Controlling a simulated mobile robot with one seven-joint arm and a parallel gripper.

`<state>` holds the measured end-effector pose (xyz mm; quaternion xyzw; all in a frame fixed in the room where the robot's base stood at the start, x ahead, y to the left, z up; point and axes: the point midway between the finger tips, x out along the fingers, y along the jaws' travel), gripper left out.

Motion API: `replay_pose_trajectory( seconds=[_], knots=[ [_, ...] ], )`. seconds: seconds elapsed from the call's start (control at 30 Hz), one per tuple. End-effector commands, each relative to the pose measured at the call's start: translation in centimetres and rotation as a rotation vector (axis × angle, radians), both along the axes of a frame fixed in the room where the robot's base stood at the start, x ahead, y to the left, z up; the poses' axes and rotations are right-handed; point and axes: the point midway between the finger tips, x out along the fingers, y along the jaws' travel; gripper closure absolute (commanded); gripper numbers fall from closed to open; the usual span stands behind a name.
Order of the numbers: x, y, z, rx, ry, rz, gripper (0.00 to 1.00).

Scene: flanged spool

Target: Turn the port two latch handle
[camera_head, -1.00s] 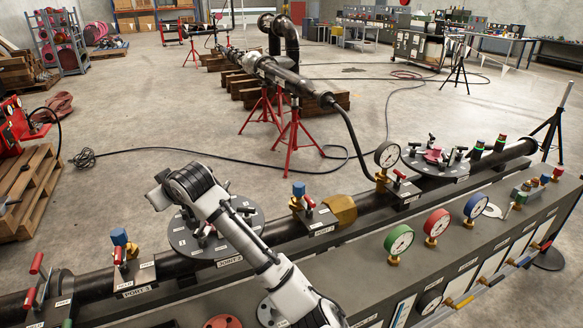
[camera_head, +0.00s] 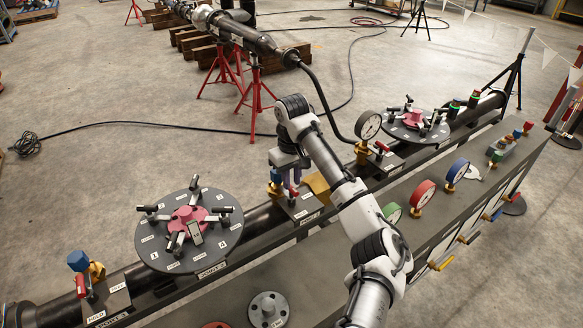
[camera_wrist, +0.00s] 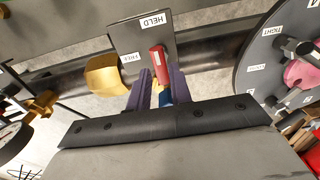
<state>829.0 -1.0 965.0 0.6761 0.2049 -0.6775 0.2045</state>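The port two latch handle (camera_wrist: 158,62) is a short red lever over a dark plate (camera_wrist: 133,37) marked HELD and FREE, seen in the wrist view. The lever lies along the plate's edge, one end toward the HELD label. My gripper (camera_wrist: 158,80) has two purple fingers, spread apart with the lever's near end in line with the gap between them. A gap shows beside the lever, so no grip is visible. Brass and blue parts show between the fingers. In the head view my gripper (camera_head: 291,183) is over the port two block (camera_head: 307,216) and hides most of the handle.
A brass fitting (camera_wrist: 107,75) is close beside the fingers. A round flange (camera_head: 190,230) with black handles and a pink hub stands left of port two. A pressure gauge (camera_head: 368,125) is to the right. The port three latch (camera_head: 90,285) is at lower left.

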Motion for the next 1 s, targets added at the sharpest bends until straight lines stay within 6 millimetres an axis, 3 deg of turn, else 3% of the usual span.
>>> replay_pose_trajectory(
  seconds=[0.1,0.2,0.7,1.0],
  knots=[
    [0.0,0.0,-3.8,-0.002,-0.001,0.0,0.79],
    [0.0,0.0,-5.8,-0.001,-0.002,0.001,0.79],
    [0.1,-0.1,-4.9,-0.006,-0.004,0.774,0.79],
    [0.1,0.0,-4.7,-0.004,-0.003,1.095,0.79]
  ],
)
